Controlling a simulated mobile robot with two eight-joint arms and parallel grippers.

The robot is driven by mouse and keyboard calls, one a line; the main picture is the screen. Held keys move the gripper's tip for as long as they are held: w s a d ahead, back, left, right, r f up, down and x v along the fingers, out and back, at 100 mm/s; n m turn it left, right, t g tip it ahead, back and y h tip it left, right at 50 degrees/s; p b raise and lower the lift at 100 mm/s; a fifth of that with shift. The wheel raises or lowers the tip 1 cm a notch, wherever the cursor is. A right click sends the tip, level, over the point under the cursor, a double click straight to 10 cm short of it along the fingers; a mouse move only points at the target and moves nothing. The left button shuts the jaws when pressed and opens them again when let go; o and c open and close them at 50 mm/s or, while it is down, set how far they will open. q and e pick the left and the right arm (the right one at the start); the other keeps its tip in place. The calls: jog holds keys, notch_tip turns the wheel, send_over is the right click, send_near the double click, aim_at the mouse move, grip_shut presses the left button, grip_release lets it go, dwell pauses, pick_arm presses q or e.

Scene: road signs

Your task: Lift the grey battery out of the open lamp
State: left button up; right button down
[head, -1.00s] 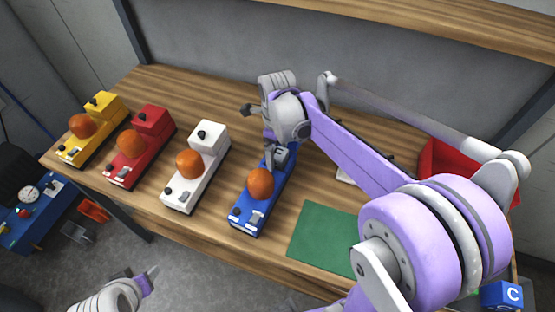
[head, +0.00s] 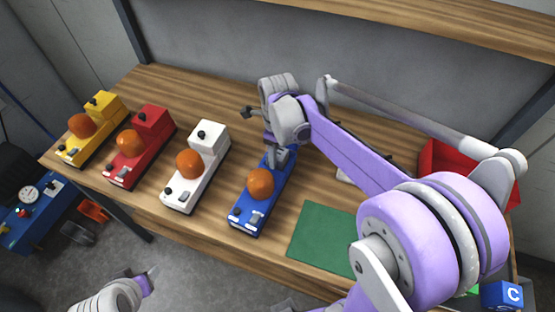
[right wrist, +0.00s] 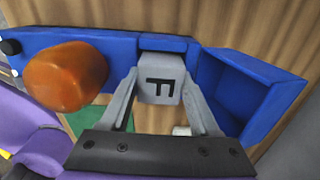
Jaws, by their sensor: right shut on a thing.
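The blue lamp (head: 248,212) stands on the bench with an orange dome (head: 260,184) on it. In the right wrist view, its blue hollow box part (right wrist: 240,92) stands open at the right. The grey battery (right wrist: 160,90), marked with a dark F, is between the two fingers of my right gripper (right wrist: 162,98), which is shut on it. In the head view my right gripper (head: 279,157) is at the far end of the blue lamp. I cannot tell how far the battery is out of the lamp. My left gripper (head: 148,281) is at the bottom left, clear of the bench; its jaws are unclear.
White (head: 181,194), red (head: 117,172) and yellow (head: 70,151) lamps with orange domes stand to the left. A green mat (head: 322,235) lies right of the blue lamp. A red bin (head: 430,163) is at the right, partly behind my right arm. A shelf edge runs above.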

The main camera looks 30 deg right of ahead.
jog(key=shift+r, duration=5.05)
